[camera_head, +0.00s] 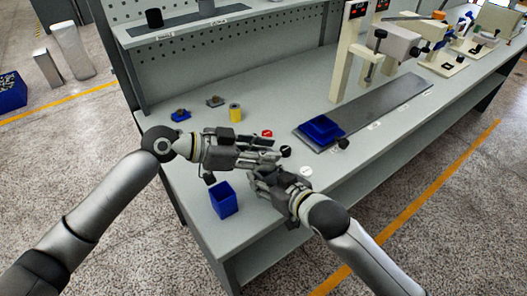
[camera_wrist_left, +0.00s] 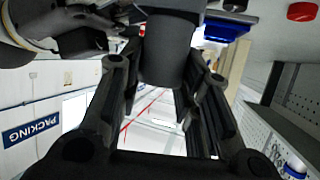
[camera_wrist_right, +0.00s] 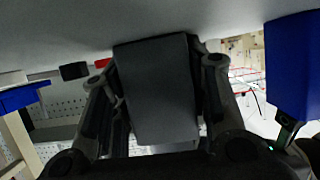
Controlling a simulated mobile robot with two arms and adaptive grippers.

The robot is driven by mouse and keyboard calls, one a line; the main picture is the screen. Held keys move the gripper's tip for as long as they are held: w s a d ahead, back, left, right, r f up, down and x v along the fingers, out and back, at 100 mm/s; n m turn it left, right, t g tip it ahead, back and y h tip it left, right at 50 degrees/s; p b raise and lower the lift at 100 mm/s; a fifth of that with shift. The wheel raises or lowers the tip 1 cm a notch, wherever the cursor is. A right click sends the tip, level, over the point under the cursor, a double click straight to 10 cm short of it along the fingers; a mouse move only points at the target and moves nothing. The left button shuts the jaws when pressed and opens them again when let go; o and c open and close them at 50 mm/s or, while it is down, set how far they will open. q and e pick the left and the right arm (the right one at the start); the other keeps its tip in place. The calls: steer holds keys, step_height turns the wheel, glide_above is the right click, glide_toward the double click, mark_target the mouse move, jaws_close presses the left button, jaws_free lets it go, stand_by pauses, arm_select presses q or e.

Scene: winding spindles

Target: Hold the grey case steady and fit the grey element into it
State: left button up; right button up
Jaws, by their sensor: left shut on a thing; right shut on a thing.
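My left gripper (camera_head: 272,150) is shut on a dark grey rounded piece, which I take for the grey element (camera_wrist_left: 168,55); it sits between the fingers in the left wrist view. My right gripper (camera_head: 262,180) is shut on a dark grey flat-sided block, which I take for the grey case (camera_wrist_right: 155,92); it fills the space between the fingers in the right wrist view. Both grippers are close together over the bench's front part, the left one behind the right. In the head view the fingers largely hide both pieces. I cannot tell whether the two pieces touch.
A blue bin (camera_head: 224,200) stands near the front edge, left of my right gripper. A yellow cylinder (camera_head: 235,112) and a red disc (camera_head: 267,133) are behind. A blue tray (camera_head: 321,128) lies on a grey strip to the right. Bare bench (camera_head: 370,140) lies front right.

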arm_select(q)
steer(key=shift+f, duration=0.75)
steer(key=o, duration=1.1)
steer(key=shift+f, duration=0.1)
steer(key=shift+s+a, duration=0.1)
steer(key=v, duration=1.2)
arm_select(e)
steer(key=o, duration=1.1)
